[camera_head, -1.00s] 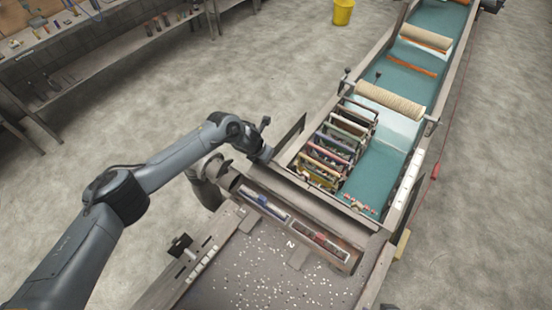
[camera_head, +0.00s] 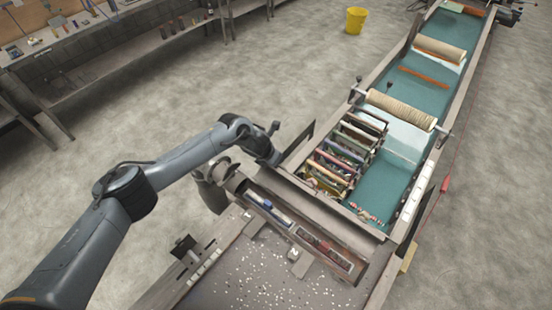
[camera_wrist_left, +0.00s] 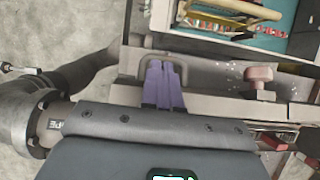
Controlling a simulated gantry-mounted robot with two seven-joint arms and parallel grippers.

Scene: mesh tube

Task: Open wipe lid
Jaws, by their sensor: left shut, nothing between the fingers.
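A dark grey cylinder (camera_head: 212,192) stands beside the machine's near left corner in the head view. In the left wrist view a flanged cylinder (camera_wrist_left: 40,122) bears a partly hidden label ending in "PE". I cannot make out its lid clearly. My left arm reaches over this corner in the head view, where its fingers are hidden. In the left wrist view my left gripper (camera_wrist_left: 163,72) has purple fingers, shut and empty. Their tips lie within the outline of a grey U-shaped handle (camera_wrist_left: 180,66); I cannot tell whether they touch it. My right gripper is out of view.
A narrow trough (camera_head: 345,275) holds blue, white and red items. Behind it are a rack of coloured bars (camera_head: 335,160) and a teal belt (camera_head: 395,180) with rollers. A dark plate (camera_head: 299,142) stands near my wrist.

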